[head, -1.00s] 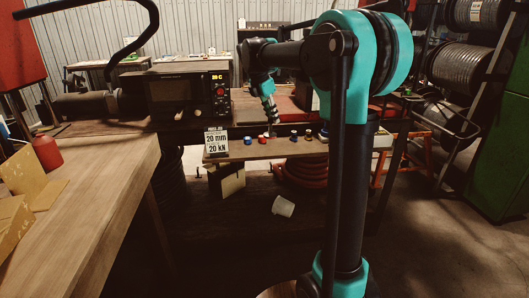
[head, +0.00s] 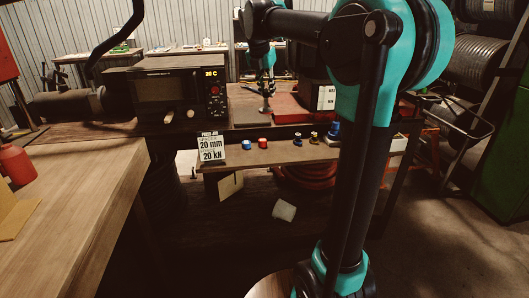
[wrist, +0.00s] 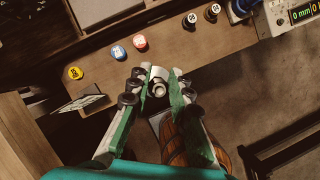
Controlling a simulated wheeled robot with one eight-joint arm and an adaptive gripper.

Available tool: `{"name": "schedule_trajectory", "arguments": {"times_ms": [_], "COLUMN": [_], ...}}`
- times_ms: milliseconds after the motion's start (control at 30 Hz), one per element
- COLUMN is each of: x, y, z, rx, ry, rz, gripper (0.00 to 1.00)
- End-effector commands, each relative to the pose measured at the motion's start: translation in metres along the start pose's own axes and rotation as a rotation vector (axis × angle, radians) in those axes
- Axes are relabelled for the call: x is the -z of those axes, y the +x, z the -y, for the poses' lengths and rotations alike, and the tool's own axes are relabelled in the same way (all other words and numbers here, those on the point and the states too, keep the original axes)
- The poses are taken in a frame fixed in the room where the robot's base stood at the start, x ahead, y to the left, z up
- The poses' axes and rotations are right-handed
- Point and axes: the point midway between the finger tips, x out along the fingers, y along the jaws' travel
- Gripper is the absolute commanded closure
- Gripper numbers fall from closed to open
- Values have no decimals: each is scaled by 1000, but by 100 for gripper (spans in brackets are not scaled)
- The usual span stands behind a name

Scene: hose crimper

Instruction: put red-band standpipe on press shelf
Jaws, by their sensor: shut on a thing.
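My gripper (wrist: 154,92) is shut on a pale metal tubular fitting (wrist: 158,87), seen nearly end-on between the green finger pads in the wrist view. No coloured band is visible on it from here. In the head view my gripper (head: 267,88) hangs above the wooden shelf (head: 236,157), near the bench's front edge, with the fitting small and dark below it. The shelf also fills much of the wrist view (wrist: 105,82).
Two dark pieces (wrist: 201,17) and a digital readout (wrist: 305,13) are farther right. A boxy control unit (head: 168,95) sits on the bench.

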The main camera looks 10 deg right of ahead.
Motion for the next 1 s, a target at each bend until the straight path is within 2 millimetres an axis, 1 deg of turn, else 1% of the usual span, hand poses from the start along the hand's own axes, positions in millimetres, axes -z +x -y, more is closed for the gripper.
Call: {"name": "schedule_trajectory", "arguments": {"times_ms": [67,167,500,600,700,800,933,1000], "x": [2,7,39,48,55,60,63,66], "y": [4,18,94,115,133,144,152,158], "z": [0,0,2,2,3,3,3,4], "rx": [0,0,0,0,0,0,0,0], "ry": [-1,-1,0,0,0,0,0,0], "rz": [0,0,0,0,0,0,0,0], "gripper": [100,100,100,100,100,100,100,100]}}
